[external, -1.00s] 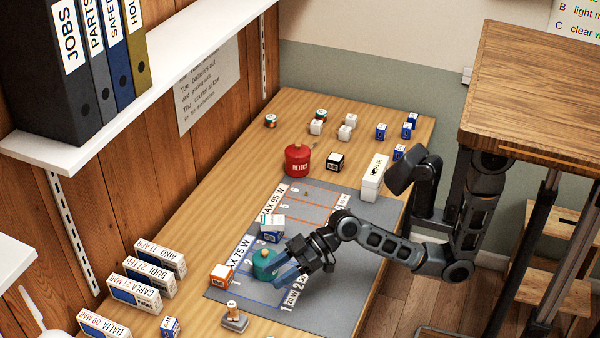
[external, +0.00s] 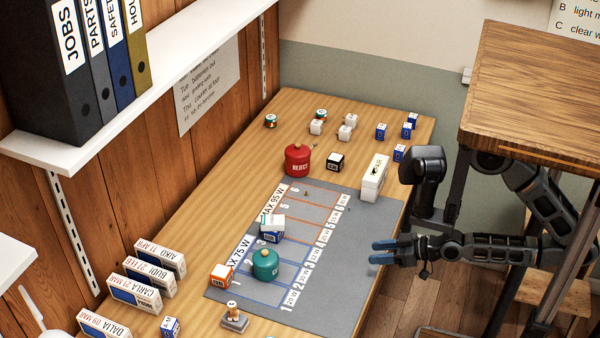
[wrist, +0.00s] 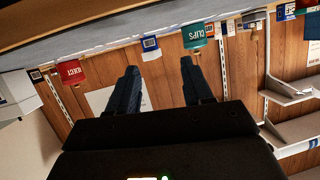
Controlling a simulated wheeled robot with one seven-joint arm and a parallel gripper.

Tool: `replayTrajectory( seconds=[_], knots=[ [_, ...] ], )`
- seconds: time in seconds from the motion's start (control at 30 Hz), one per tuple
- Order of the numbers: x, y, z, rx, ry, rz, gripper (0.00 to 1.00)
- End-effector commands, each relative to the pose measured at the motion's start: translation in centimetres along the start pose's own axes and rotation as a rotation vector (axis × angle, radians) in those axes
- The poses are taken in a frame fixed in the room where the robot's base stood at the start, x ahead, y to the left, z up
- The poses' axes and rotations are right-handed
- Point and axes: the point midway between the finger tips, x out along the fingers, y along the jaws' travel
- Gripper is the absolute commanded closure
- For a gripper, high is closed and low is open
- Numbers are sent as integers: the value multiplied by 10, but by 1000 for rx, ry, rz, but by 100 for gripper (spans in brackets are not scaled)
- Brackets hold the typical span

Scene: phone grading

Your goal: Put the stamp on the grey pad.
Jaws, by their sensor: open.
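The stamp (external: 232,307), with a pale wooden handle, stands upright at the near end of the table. Under it is a small flat grey block, the grey pad (external: 236,323) by its look; I cannot tell whether the two are separate pieces. I cannot make out the stamp in the wrist view.
A teal canister (external: 265,264) and a blue-and-white box (external: 271,228) stand on the ruled grey mat (external: 345,262). An orange box (external: 221,275) is near the stamp. A red canister (external: 298,160) and several small boxes stand farther back. Name-labelled boxes (external: 135,294) line the left.

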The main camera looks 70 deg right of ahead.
Motion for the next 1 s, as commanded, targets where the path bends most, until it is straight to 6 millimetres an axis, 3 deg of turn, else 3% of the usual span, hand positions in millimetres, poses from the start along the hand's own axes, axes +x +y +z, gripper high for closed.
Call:
replayTrajectory(
  seconds=[0.03, 0.2, 0.4, 1.0],
  knots=[
    [-22, 8, 3, 0, -1, 31, 50],
    [-80, 23, -6, -13, 35, 103, 50],
    [-119, 28, -19, -28, 63, 135, 50],
    [-126, 28, -23, -32, 72, 138, 50]
  ],
)
